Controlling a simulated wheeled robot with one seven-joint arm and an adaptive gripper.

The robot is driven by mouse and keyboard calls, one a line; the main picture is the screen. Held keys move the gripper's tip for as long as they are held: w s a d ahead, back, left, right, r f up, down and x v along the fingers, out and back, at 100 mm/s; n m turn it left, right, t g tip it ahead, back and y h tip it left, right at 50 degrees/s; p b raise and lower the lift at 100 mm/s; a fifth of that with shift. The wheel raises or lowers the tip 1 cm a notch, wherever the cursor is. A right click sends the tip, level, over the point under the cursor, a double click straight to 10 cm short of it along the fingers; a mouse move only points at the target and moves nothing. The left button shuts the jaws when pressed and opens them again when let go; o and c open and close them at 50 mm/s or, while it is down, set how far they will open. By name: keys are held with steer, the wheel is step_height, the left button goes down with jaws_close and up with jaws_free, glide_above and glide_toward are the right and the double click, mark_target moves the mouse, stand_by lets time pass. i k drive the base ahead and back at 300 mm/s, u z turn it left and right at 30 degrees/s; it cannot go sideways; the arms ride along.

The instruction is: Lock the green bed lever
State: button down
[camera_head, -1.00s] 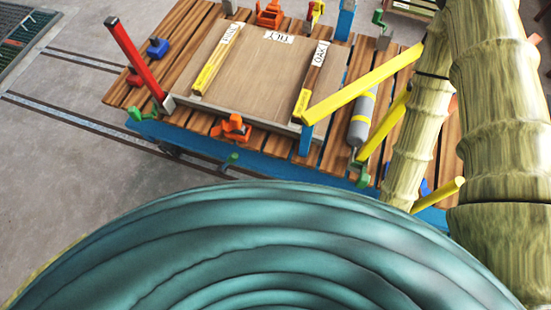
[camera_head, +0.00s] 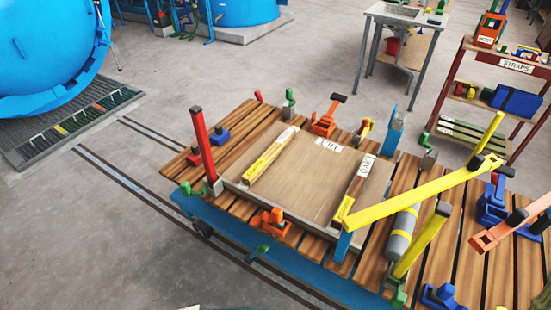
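The slatted wooden bed (camera_head: 232,210) with a blue frame stands in the middle of the head view. I cannot tell which one is the bed lever, or whether any is locked. My gripper is not in view.
A wooden panel (camera_head: 310,185) with labelled strips lies on the bed. A red post (camera_head: 202,145) and a long yellow bar (camera_head: 420,195) rise from it. A grey cylinder (camera_head: 402,235) lies at right. Behind stand a metal table (camera_head: 405,14) and a STRAPS shelf (camera_head: 512,66).

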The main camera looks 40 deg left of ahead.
mark_target(250, 257)
steer(key=k, duration=0.9)
steer(key=u, duration=0.9)
